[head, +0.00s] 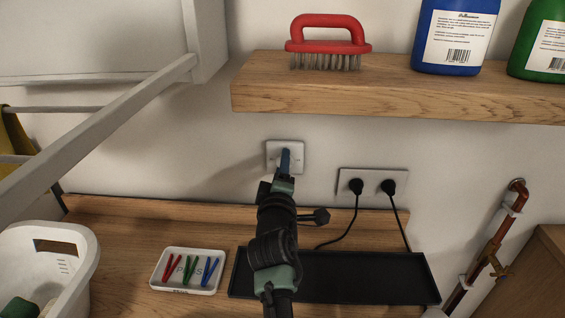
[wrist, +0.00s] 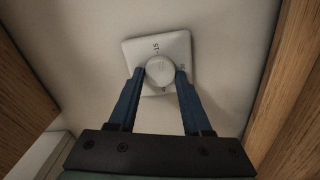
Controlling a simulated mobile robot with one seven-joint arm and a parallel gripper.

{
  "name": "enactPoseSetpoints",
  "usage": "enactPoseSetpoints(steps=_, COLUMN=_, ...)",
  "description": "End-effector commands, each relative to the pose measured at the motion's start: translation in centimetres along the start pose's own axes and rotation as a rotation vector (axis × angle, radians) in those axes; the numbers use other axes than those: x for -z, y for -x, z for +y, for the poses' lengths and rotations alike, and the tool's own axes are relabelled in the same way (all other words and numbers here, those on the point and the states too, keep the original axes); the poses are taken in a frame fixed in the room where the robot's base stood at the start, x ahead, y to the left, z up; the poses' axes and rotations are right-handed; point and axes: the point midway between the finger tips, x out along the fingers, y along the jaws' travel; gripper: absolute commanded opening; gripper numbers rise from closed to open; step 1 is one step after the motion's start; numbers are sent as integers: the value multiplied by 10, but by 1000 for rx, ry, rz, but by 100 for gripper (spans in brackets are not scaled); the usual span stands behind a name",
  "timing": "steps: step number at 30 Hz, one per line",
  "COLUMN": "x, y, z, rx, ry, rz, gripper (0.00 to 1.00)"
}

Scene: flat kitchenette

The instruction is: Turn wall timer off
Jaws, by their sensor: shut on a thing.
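The wall timer is a white square plate (head: 272,146) on the wall below the wooden shelf. In the wrist view, the timer plate (wrist: 177,47) has a round white knob (wrist: 159,71) at its middle and dark markings, one of which looks like 15. My gripper (wrist: 159,76) has its two blue fingers on either side of the knob, shut on it. In the head view, my gripper (head: 286,158) is at the timer and hides the knob and part of the plate. The pointer setting is too small to read.
A double socket (head: 373,176) with two black plugs is right of the timer, cords hanging down. The wooden shelf (head: 400,92) above holds a red brush (head: 328,35) and bottles. Below are a black tray (head: 370,278), a white dish (head: 165,280) with coloured pegs, and a white basket (head: 80,240).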

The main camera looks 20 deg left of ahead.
Motion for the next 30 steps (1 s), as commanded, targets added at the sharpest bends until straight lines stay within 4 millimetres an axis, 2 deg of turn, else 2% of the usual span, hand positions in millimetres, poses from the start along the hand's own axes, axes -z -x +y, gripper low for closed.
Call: enactPoseSetpoints(steps=30, x=-2, y=0, z=-2, rx=2, ry=968, rz=0, gripper=0)
